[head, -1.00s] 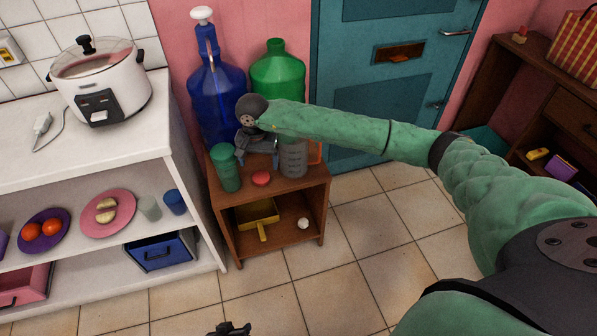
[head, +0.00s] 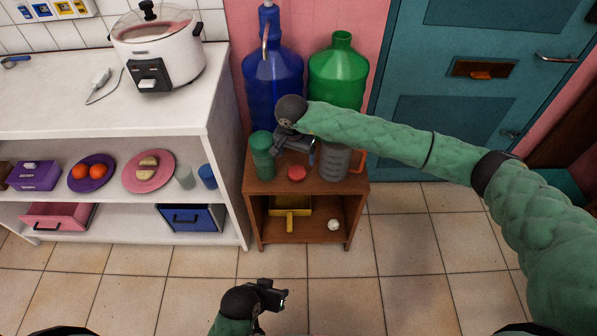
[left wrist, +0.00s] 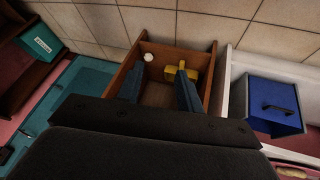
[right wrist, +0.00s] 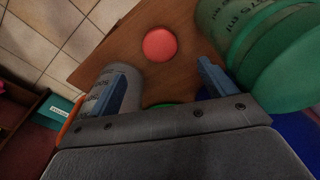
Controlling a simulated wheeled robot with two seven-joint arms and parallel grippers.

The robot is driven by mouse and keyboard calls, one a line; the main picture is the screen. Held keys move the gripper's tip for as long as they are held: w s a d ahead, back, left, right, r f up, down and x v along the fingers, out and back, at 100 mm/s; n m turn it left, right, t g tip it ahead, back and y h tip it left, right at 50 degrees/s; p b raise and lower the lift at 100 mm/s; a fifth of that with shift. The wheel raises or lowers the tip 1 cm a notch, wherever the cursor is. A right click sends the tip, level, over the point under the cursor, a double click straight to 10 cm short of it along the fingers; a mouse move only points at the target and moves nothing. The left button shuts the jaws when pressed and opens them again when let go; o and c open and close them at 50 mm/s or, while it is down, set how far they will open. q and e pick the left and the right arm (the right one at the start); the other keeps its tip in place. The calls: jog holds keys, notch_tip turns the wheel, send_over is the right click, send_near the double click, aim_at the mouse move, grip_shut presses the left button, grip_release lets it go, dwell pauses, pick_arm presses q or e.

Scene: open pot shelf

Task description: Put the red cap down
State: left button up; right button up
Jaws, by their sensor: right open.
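The red cap (head: 297,173) lies flat on the top of a small brown cabinet (head: 262,184), near its front edge. It also shows in the right wrist view (right wrist: 160,45), ahead of the fingertips and touched by neither. My right gripper (head: 296,150) is open and empty, just behind and above the cap. In the right wrist view its two blue-grey fingers (right wrist: 167,84) stand wide apart. My left gripper (head: 277,296) is low in front of the cabinet. The left wrist view shows its fingers (left wrist: 159,90) apart with nothing held.
A green jar (head: 262,157) stands left of the cap, and a grey measuring cup (head: 333,162) with an orange handle stands right. Large blue (head: 272,85) and green (head: 337,75) bottles stand behind. A yellow dustpan-like thing (head: 290,207) and white ball (head: 333,224) are on the lower shelf.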

aim_at(297, 171)
notch_tip(297, 171, down, 3)
jog(key=shift+r, duration=0.1)
jog(key=shift+f, duration=0.45)
jog(key=f, duration=0.2)
jog(key=f+p, duration=0.1)
jog(key=f, duration=0.2)
jog(key=shift+w+d+f, duration=0.15)
jog(key=shift+w+f, duration=0.15)
jog(key=shift+w, duration=0.1)
pick_arm(q)
notch_tip(297, 171, up, 7)
jog(key=shift+s+a+g, duration=0.3)
pick_arm(e)
jog(key=c, duration=1.1)
jog(key=shift+r, duration=0.1)
